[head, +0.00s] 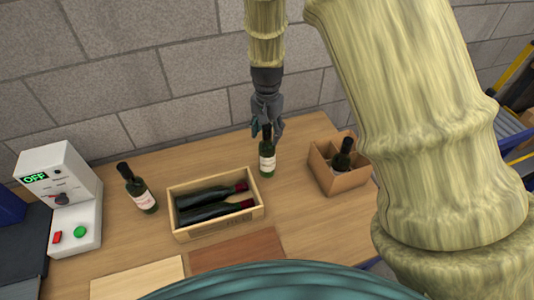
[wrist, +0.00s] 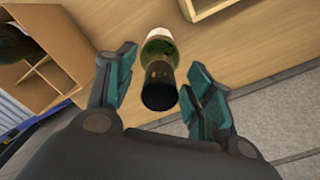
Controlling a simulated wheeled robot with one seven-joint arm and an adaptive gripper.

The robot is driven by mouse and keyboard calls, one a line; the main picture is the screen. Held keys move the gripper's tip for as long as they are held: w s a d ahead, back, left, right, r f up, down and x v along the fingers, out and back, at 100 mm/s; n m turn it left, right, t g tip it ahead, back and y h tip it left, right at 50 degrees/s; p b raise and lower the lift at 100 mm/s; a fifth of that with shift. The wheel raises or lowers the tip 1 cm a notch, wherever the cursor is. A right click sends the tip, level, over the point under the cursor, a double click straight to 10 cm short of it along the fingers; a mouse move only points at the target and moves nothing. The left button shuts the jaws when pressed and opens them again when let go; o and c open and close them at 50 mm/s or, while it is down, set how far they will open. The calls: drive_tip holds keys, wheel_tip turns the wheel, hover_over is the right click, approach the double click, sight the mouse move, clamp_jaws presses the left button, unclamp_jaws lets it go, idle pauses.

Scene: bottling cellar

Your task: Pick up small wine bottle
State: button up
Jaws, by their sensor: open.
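A small dark green wine bottle (head: 267,158) with a pale label stands upright on the wooden table. My gripper (head: 266,130) is directly above it, pointing down, and its fingers are at the bottle's neck. In the wrist view the same bottle (wrist: 160,70) shows its dark top, green shoulder and white label between the two teal fingertips of my gripper (wrist: 165,85). The fingers are open, with a gap on each side of the neck. The bottle's base is out of the wrist view.
Left of the bottle, a wooden crate (head: 218,232) holds two lying bottles. Another bottle (head: 137,189) stands left of that. A cardboard box (head: 347,182) with a bottle in it stands to the right. A white control box (head: 70,195) reads OFF. A brick wall (head: 150,80) is behind.

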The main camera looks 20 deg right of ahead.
drive_tip(key=shift+f, duration=0.4)
drive_tip(key=shift+c, duration=0.4)
clamp_jaws()
drive_tip(key=shift+r, duration=0.1)
